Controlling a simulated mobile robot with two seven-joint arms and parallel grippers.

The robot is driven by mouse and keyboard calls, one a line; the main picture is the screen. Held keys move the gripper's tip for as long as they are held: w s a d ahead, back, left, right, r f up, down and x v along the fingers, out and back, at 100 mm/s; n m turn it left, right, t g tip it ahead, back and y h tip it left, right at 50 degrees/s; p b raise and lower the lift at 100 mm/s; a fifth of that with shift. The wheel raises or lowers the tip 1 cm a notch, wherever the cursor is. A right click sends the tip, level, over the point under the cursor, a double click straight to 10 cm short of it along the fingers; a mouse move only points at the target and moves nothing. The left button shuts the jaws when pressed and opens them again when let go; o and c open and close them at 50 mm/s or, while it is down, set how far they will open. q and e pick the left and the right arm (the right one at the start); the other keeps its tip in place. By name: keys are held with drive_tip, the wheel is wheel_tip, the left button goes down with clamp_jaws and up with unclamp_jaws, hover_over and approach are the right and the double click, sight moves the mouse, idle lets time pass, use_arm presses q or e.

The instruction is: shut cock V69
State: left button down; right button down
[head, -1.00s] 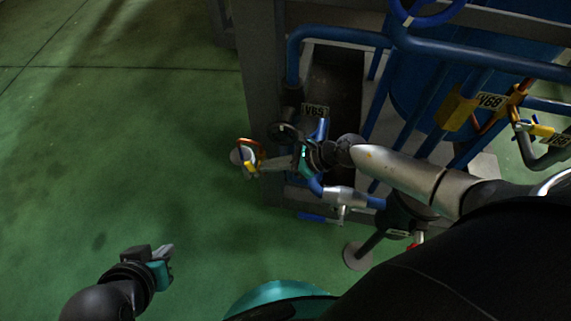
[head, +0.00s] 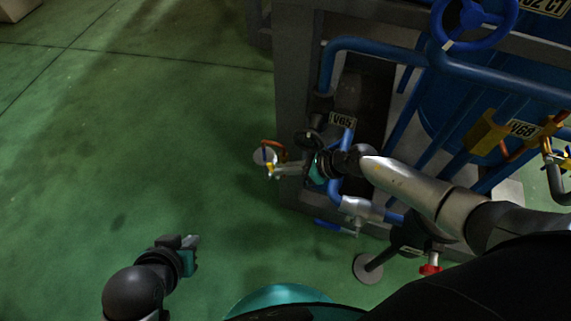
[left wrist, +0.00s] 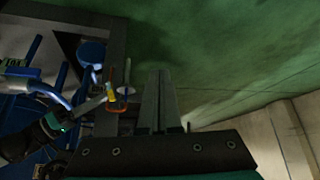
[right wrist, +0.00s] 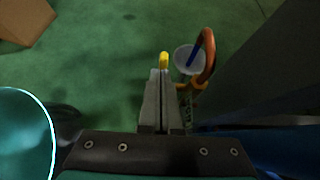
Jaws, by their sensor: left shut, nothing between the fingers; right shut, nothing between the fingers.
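A small cock with a yellow lever end (head: 269,171) and an orange curved pipe (head: 272,144) stands left of the frame corner. No tag on it is readable as V69. My right gripper (head: 277,170) is shut and empty, its tips right beside the yellow lever end. In the right wrist view the yellow end (right wrist: 164,60) shows just past the fingertips (right wrist: 160,74); I cannot tell if they touch. The orange pipe (right wrist: 208,55) is to their right. My left gripper (head: 192,241) is shut and empty over the floor. The cock's yellow part (left wrist: 111,90) also shows in the left wrist view.
A tag (head: 343,121) that seems to read V65 hangs above my right wrist. Blue pipes (head: 355,45), a grey frame (head: 296,100) and a blue handwheel (head: 478,22) crowd the right. Tag V68 (head: 523,128) is further right. The green floor (head: 120,150) on the left is clear.

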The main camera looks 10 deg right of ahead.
use_arm(q)
drive_tip(key=s+a+f+g+y+p, duration=0.1)
drive_tip(key=s+a+f+g+p, duration=0.2)
drive_tip(key=f, duration=0.6)
drive_tip(key=s+p, duration=0.2)
drive_tip(key=p, duration=0.1)
drive_tip(key=shift+s+f+g, duration=0.35)
drive_tip(key=shift+s+g, duration=0.05)
use_arm(e)
drive_tip(key=shift+w+a+r+g+h, duration=0.1)
drive_tip(key=shift+g+h, duration=0.25)
drive_tip(key=shift+h, duration=0.15)
drive_tip(key=shift+w+a+r+g+h, duration=0.1)
drive_tip(key=shift+g+h, duration=0.25)
drive_tip(key=shift+h, duration=0.15)
